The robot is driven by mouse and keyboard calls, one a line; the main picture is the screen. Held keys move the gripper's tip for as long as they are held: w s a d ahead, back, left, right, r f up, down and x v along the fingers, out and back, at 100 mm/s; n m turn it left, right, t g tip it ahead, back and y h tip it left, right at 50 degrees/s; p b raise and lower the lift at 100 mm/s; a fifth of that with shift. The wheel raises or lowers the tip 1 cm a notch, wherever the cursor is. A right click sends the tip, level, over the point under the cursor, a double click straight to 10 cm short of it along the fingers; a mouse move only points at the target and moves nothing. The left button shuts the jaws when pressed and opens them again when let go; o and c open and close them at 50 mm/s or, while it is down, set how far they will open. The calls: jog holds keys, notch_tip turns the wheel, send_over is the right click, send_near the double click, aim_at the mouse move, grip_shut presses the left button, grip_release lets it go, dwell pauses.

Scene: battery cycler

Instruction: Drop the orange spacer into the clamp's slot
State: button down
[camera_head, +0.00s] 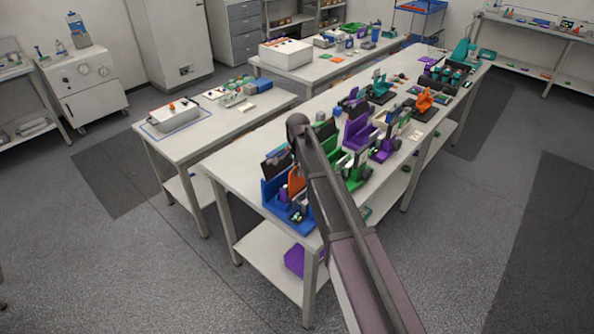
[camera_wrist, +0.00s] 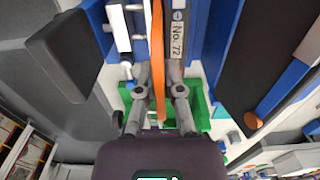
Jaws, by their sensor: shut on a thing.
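The orange spacer (camera_wrist: 157,45) shows edge-on as a thin upright strip in the wrist view. My gripper (camera_wrist: 160,78) is shut on it, with one finger on each side. The blue clamp (camera_wrist: 201,35), with a "No. 72" label, lies just beyond the fingertips. The spacer's far end reaches in among the clamp's parts; I cannot tell whether it is inside the slot. In the head view the blue clamp (camera_head: 270,191) stands at the table's near left corner, with the orange spacer (camera_head: 296,181) at it. My arm hides my gripper there.
A green clamp (camera_head: 357,171) and a purple clamp (camera_head: 358,132) stand to the right along the same table (camera_head: 232,165). A dark knob (camera_wrist: 75,52) sticks out at the left in the wrist view. The side table (camera_head: 185,145) holds a white box.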

jog(key=shift+f, duration=0.2)
jog(key=shift+f+b, duration=1.15)
jog(key=shift+b, duration=0.2)
jog(key=shift+f, duration=0.3)
jog(key=shift+f+b, duration=0.45)
jog(key=shift+b, duration=0.3)
jog(key=c, duration=0.7)
grip_release()
jog(key=shift+f, duration=0.1)
